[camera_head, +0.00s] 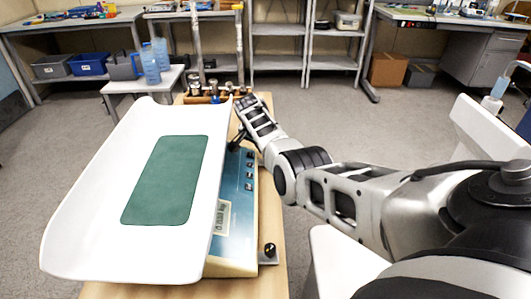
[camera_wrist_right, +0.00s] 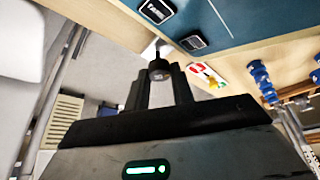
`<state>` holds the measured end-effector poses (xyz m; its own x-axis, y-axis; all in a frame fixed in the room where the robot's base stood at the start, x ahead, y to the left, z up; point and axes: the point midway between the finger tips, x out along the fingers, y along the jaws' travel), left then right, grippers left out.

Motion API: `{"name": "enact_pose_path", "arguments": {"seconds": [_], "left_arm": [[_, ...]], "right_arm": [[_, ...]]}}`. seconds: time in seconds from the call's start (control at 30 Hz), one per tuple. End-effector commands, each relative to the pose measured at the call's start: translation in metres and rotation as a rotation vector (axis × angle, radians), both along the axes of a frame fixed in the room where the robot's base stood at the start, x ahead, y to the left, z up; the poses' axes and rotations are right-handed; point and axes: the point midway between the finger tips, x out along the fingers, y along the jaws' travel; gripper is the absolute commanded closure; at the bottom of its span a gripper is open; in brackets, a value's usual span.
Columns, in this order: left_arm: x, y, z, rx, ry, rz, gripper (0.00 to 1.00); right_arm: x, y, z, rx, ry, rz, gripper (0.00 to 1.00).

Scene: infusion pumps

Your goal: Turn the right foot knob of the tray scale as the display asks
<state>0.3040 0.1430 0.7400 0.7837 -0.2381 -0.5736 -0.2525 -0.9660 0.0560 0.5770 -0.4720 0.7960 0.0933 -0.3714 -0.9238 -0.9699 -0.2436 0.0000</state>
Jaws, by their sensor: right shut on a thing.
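The tray scale has a white curved tray (camera_head: 95,205) over a blue-fronted base. Its small display (camera_head: 223,217) faces right; its text is too small to read surely. A black foot knob (camera_head: 268,250) sticks out at the base's near right corner. My right gripper (camera_head: 238,139) is at the far part of the scale's right side, partly hidden by the tray and my arm. In the right wrist view, my right gripper (camera_wrist_right: 158,78) is shut on another black foot knob (camera_wrist_right: 158,66) beside the base's edge. My left gripper is not in view.
A green mat (camera_head: 167,180) lies in the tray. A wooden rack with weights (camera_head: 210,97) stands behind the scale on the wooden table (camera_head: 272,287). A white stool (camera_head: 125,87) with blue bottles is behind. A white chair-like thing (camera_head: 480,125) is at right.

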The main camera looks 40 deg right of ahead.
Motion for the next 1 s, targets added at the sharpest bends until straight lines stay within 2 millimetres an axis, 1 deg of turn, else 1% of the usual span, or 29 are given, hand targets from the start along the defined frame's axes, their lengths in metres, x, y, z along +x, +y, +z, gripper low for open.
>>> {"name": "enact_pose_path", "arguments": {"seconds": [0.2, 0.53, 0.57, 0.6, 0.87, 1.0], "left_arm": [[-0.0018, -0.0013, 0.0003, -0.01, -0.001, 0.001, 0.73], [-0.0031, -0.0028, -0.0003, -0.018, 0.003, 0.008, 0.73], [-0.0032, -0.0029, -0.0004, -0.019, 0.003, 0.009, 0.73], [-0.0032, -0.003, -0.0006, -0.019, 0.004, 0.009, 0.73], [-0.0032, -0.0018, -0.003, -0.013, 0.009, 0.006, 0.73], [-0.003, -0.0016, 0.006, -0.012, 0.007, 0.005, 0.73]], "right_arm": [[0.0003, -0.0002, 0.0002, -0.001, -0.001, -0.03, 0.99], [0.0002, -0.0002, 0.0005, 0.0, 0.0, -0.031, 0.99], [0.0002, -0.0002, 0.0005, 0.0, 0.0, -0.031, 0.73], [0.0002, -0.0002, 0.0005, 0.0, -0.001, -0.031, 0.67], [0.0001, -0.0002, 0.0005, 0.0, 0.0, -0.029, 0.67], [-0.0007, -0.0004, 0.003, 0.0, 0.001, 0.015, 0.67]]}}
